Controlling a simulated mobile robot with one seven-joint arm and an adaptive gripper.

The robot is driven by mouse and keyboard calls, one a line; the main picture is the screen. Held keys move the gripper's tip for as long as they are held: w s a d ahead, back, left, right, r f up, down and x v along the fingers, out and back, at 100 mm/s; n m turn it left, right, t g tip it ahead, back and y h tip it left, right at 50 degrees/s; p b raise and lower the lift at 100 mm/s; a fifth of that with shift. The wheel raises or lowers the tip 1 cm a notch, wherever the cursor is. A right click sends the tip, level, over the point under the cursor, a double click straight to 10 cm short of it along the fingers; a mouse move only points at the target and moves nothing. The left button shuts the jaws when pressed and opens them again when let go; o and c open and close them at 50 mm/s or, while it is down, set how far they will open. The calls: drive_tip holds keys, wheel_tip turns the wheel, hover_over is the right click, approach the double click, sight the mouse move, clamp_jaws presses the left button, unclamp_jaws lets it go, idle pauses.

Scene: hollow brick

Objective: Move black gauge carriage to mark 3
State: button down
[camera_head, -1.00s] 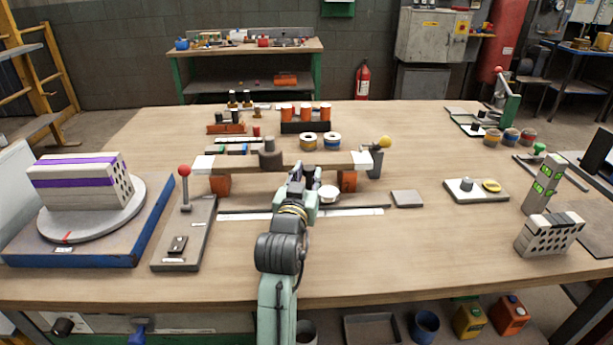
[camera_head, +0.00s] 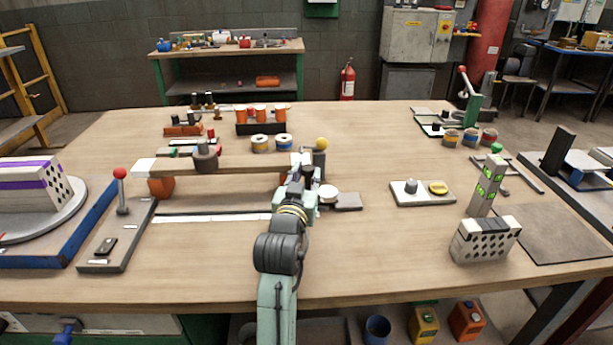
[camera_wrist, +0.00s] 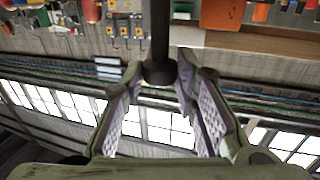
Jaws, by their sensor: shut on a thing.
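In the wrist view the two ridged fingers (camera_wrist: 158,88) close around the rounded end of a black stem, which I take as the handle of the black gauge carriage (camera_wrist: 160,38). The carriage body is hidden behind my arm in the head view. The marks on the strip are too small to read, and its right end is covered by my arm.
A plank bridge (camera_head: 238,165) on orange blocks stands behind the strip, with a grey cylinder (camera_head: 205,157) on it. A yellow-knobbed post (camera_head: 320,158) is close behind my gripper. Clear bench lies in front.

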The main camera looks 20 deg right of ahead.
drive_tip(key=shift+s+d, duration=0.1)
drive_tip(key=shift+d, duration=0.15)
drive_tip(key=c, duration=1.3)
unclamp_jaws()
drive_tip(key=shift+d, duration=0.1)
drive_tip(key=shift+s+a, duration=0.35)
drive_tip(key=v, duration=0.6)
drive_tip(key=shift+s+a, duration=0.1)
drive_tip(key=shift+s, duration=0.2)
